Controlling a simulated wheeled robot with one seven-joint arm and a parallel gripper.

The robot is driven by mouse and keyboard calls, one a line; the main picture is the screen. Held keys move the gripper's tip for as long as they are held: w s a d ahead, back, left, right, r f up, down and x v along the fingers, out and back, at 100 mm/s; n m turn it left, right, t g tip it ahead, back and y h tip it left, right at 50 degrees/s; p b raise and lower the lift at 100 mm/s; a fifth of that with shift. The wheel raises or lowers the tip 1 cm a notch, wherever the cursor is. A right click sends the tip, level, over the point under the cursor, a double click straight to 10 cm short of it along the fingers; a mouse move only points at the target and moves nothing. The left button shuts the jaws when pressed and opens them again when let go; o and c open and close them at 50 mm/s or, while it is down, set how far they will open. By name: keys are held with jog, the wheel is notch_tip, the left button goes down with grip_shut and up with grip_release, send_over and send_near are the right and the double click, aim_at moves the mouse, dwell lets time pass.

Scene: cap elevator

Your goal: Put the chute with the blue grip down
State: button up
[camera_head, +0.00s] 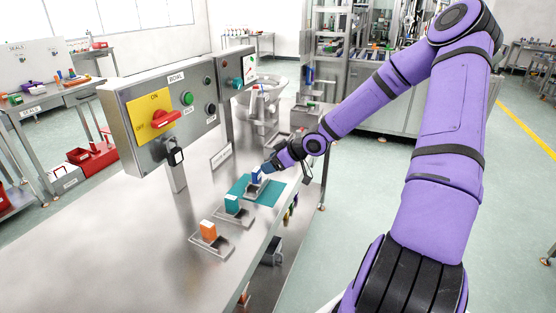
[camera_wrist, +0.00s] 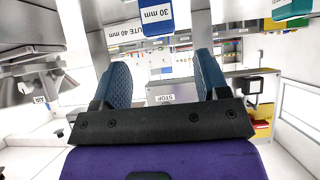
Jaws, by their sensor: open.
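The chute with the blue grip (camera_head: 257,175) sits at the far end of a row of chutes, over the teal mat (camera_head: 270,191) on the steel table. Its blue grip, marked 30 mm, also shows in the wrist view (camera_wrist: 153,16), at the top edge and beyond my fingertips. My gripper (camera_head: 269,168) is right beside this grip in the head view. In the wrist view its two blue-grey fingers (camera_wrist: 163,66) are spread wide with nothing between them. Whether the chute's underside rests flat on the mat is too small to tell.
A chute with a teal grip (camera_head: 232,205) and one with an orange grip (camera_head: 208,231) stand nearer on the table. A white sign (camera_head: 221,155) stands behind. The control box (camera_head: 160,110) rises at the left. The table's front left is clear.

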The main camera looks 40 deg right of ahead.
jog(key=s+a+r+m+g+h, duration=0.25)
jog(key=s+r+h, duration=0.25)
jog(key=s+r, duration=0.45)
jog(key=s+a+r+m+g+h, duration=0.2)
jog(key=s+a+r+h, duration=0.25)
jog(key=s+r, duration=0.5)
jog(key=s+a+r+m+y, duration=0.1)
jog(key=s+a+r, duration=0.2)
jog(key=s, duration=0.4)
jog(key=s+a+r+m+y, duration=0.1)
jog(key=s+a+r+y, duration=0.1)
jog(key=s+r, duration=0.4)
jog(key=shift+s+a+r+t, duration=0.3)
jog(key=shift+s+a+t, duration=0.15)
jog(key=shift+s+a, duration=0.2)
